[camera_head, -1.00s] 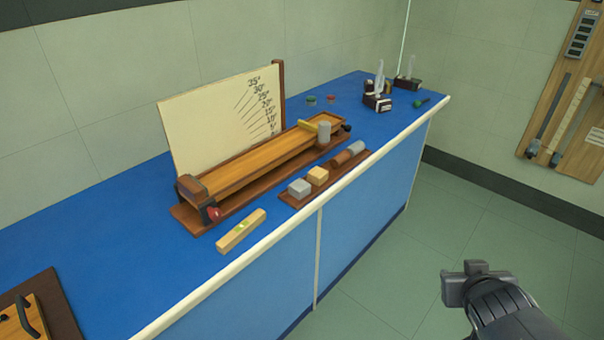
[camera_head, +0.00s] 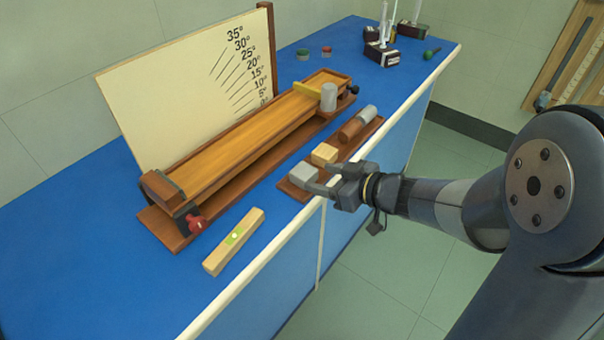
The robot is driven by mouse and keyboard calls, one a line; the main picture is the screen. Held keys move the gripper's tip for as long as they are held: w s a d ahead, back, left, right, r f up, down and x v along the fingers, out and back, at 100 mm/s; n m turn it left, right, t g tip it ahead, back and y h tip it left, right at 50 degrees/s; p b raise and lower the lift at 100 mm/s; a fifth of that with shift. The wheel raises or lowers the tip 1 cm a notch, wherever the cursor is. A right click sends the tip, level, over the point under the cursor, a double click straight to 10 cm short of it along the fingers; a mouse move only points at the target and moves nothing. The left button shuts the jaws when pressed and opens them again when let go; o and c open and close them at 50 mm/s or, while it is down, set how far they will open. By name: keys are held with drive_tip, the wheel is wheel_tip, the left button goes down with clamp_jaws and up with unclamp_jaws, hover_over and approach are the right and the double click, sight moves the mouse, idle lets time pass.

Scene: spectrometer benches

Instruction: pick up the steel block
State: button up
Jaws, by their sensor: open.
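The steel block (camera_head: 303,174) is a grey cube on the near end of a brown wooden tray (camera_head: 294,192), close to the bench's front edge. My gripper (camera_head: 320,178) reaches in from the right, over the front edge, with its fingers pointing left toward the block. It is open, with nothing seen between the fingers. The nearer fingertip overlaps the block's right side in the picture; I cannot tell whether they touch.
A wooden block (camera_head: 325,153), a brown cylinder (camera_head: 351,130) and a grey cylinder (camera_head: 367,114) share the tray. Behind it stands a wooden ramp (camera_head: 235,130) with an angle board (camera_head: 170,90). A spirit level (camera_head: 234,241) lies nearer. Blue bench top is clear at left.

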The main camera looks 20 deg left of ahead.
sight(310, 174)
drive_tip(key=b+x, duration=0.1)
drive_tip(key=x, duration=0.5)
drive_tip(key=shift+w+f, duration=0.15)
drive_tip(key=shift+f, duration=0.05)
drive_tip(key=shift+w+a+f, duration=0.1)
drive_tip(key=shift+w+a, duration=0.15)
drive_tip(key=shift+a, duration=0.2)
drive_tip(key=shift+c, duration=0.4)
drive_tip(key=c, duration=0.7)
